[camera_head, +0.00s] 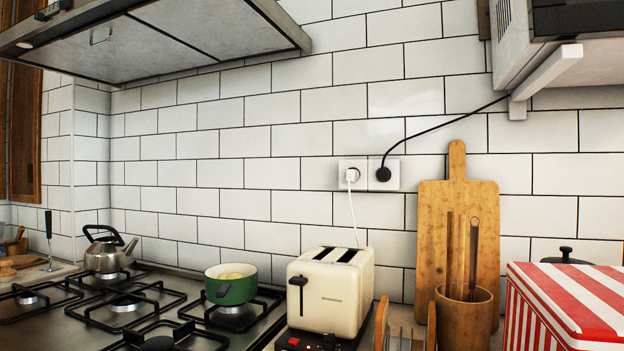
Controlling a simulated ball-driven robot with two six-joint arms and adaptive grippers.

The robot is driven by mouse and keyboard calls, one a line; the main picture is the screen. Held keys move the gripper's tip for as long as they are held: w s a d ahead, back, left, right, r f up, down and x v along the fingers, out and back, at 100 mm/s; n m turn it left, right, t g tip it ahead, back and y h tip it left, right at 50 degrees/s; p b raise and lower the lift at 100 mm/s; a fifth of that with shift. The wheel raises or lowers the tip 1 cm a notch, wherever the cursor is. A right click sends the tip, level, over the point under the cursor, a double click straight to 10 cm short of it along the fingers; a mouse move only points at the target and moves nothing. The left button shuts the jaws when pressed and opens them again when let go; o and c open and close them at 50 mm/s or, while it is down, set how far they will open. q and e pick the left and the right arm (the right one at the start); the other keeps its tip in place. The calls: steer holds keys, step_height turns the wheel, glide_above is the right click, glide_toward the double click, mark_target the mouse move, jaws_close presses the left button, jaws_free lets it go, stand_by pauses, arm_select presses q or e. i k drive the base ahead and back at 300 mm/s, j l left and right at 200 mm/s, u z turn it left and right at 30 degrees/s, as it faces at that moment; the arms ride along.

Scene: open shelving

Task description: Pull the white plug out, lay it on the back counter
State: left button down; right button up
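The white plug (352,174) sits in the left socket of a white double wall outlet (398,166). Its white cord hangs down behind the cream toaster (325,290). A black plug (383,174) sits in the right socket, and its black cable runs up to the right. The counter at the wall is mostly hidden behind the toaster, a cutting board and other items. Neither of my grippers is in view.
A gas hob (130,310) with a steel kettle (104,250) and a green pot (231,283) is on the left. A wooden cutting board (431,235), a utensil cup (464,325) and a red-striped box (565,310) crowd the right. A range hood (180,35) hangs above the hob.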

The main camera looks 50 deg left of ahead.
mark_target(354, 174)
steer(key=u, duration=1.25)
steer(key=i+j, duration=0.1)
steer(key=j, duration=0.55)
steer(key=i+j+u, duration=0.1)
steer(key=j, duration=0.6)
